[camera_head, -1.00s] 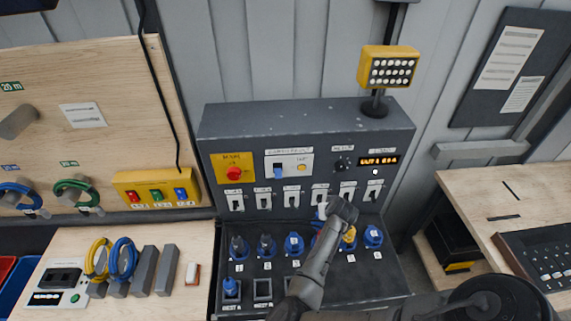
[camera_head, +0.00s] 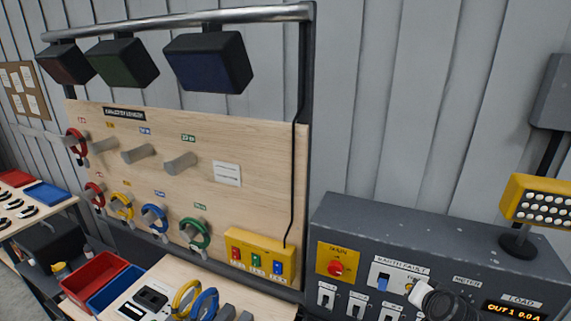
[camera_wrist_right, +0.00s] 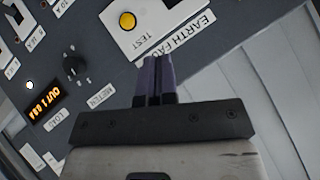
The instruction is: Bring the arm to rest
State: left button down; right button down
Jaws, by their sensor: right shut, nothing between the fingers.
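My right gripper (camera_wrist_right: 153,62) is shut and empty in the right wrist view, its dark fingers side by side. They are in front of the test panel's face, beside the EARTH FAULT label and just below the yellow TEST button (camera_wrist_right: 127,21). I cannot tell whether they touch the panel. In the head view my right arm's end shows at the lower right, covering part of the EARTH FAULT plate (camera_head: 397,276) on the grey test panel (camera_head: 345,225). My left gripper is in neither view.
A red main knob (camera_head: 336,268) and a row of white switches sit on the panel. A yellow lamp (camera_head: 540,200) stands on its top. Left are a wooden board (camera_head: 265,150) with pegs and cable coils, a yellow button box (camera_head: 262,245), and red (camera_head: 95,272) and blue trays.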

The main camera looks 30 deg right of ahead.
jog(key=a+r+n+t, duration=0.1)
jog(key=a+r+n, duration=0.3)
jog(key=a, duration=0.3)
jog(key=s+a+f+n+y, duration=0.1)
jog(key=a+f+n+y, duration=0.15)
jog(key=a, duration=0.45)
jog(key=s+a+f+n+y, duration=0.1)
jog(key=a+f+n, duration=0.1)
jog(key=a+n, duration=0.35)
jog(key=s+a+f+n+g+y, duration=0.2)
jog(key=s+a+f+g, duration=0.1)
jog(key=s+a+f, duration=0.7)
jog(key=s+f+g, duration=0.3)
jog(key=s+f, duration=0.4)
jog(key=s, duration=0.4)
jog(key=shift+s+a+f+n+g, duration=0.2)
jog(key=shift+a+n+g, duration=0.1)
jog(key=shift+g, duration=0.1)
